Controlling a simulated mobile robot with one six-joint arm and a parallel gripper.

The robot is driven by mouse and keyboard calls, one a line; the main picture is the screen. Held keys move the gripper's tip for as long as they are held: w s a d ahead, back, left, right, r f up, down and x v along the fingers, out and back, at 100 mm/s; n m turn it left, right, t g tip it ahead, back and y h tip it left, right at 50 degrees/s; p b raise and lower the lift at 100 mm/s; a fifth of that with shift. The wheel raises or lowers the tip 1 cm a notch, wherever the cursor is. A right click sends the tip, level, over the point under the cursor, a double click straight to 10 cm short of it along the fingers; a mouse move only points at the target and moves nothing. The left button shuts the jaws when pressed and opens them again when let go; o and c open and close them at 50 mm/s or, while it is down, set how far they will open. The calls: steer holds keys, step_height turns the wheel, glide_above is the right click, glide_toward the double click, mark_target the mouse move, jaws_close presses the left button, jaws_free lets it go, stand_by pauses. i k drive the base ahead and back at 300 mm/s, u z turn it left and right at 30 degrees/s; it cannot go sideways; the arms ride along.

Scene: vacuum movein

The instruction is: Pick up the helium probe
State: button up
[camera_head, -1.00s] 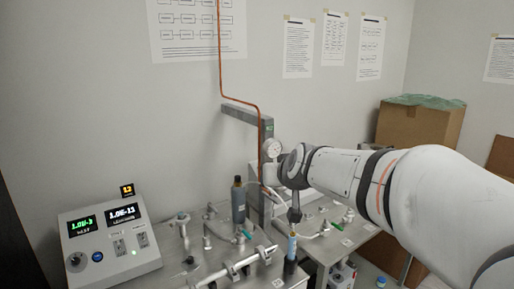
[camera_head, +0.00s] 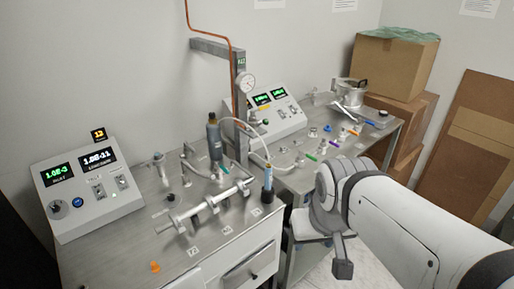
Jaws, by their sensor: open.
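The near bench (camera_head: 105,262) carries a display console (camera_head: 85,190), a dark bottle (camera_head: 214,138), metal pipework (camera_head: 205,208) and an orange piece (camera_head: 155,266). A second bench (camera_head: 310,178) behind holds small coloured parts. Cardboard boxes (camera_head: 395,65) stand at the right.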

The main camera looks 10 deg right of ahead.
mark_target(268, 167)
steer(key=u, duration=1.85)
steer(key=k, duration=0.8)
steer(key=z, duration=1.2)
steer(key=i, duration=1)
steer(key=z, duration=0.1)
